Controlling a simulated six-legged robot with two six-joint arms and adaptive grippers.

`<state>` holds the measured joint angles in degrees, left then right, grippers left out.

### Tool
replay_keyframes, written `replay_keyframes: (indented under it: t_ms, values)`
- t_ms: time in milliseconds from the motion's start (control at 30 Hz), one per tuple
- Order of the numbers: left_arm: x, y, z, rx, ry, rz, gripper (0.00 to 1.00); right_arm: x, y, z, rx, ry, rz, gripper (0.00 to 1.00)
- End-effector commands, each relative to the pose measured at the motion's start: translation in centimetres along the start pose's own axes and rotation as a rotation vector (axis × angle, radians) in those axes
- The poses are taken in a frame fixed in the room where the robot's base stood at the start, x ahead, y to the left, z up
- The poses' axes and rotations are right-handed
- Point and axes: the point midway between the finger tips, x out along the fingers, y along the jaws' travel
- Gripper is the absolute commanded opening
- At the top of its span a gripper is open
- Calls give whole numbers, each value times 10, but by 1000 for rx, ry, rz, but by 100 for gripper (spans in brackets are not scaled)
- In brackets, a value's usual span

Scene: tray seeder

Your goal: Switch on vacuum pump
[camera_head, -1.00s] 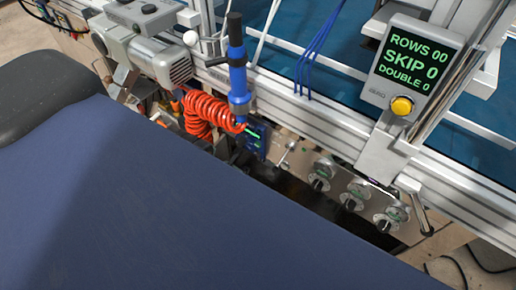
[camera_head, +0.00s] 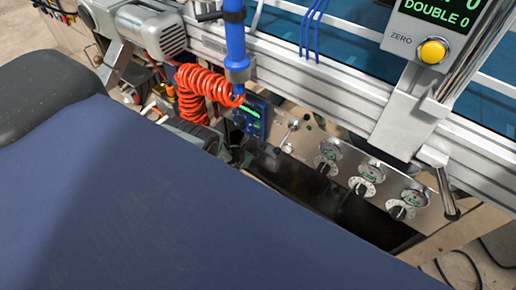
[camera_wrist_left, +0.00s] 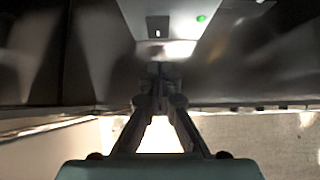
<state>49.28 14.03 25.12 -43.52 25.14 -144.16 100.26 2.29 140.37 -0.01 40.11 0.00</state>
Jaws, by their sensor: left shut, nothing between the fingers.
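My left gripper (camera_head: 240,157) is low beside the metal control panel (camera_head: 308,148), partly hidden by the dark blue surface in front. In the left wrist view the gripper (camera_wrist_left: 157,72) is shut and empty. Ahead of its fingertips is a pale plate (camera_wrist_left: 178,12) with a small dark switch (camera_wrist_left: 157,22) and a lit green lamp (camera_wrist_left: 201,18). The fingertips appear below the switch; I cannot tell whether they touch anything. I cannot identify the pump body for certain. My right gripper is not in view.
A blue controller (camera_head: 254,116) with a green display hangs near a coiled orange hose (camera_head: 205,88). The panel carries a small lever (camera_head: 288,132) and several dials. A display box with a yellow button (camera_head: 432,51) stands at right above the metal rail (camera_head: 345,98).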

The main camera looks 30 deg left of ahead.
Motion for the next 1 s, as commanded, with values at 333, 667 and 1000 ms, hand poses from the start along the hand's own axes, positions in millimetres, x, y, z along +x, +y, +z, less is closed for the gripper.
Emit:
replay_keyframes:
  t_ms: [333, 667, 1000]
  values:
    - [22, 0, 18, 0, -3, 1, 0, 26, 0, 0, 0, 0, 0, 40]
    - [25, 0, 22, 0, -2, 1, 0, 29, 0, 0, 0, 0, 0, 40]
    - [23, 0, 20, -1, -1, 1, 0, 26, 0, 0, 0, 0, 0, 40]
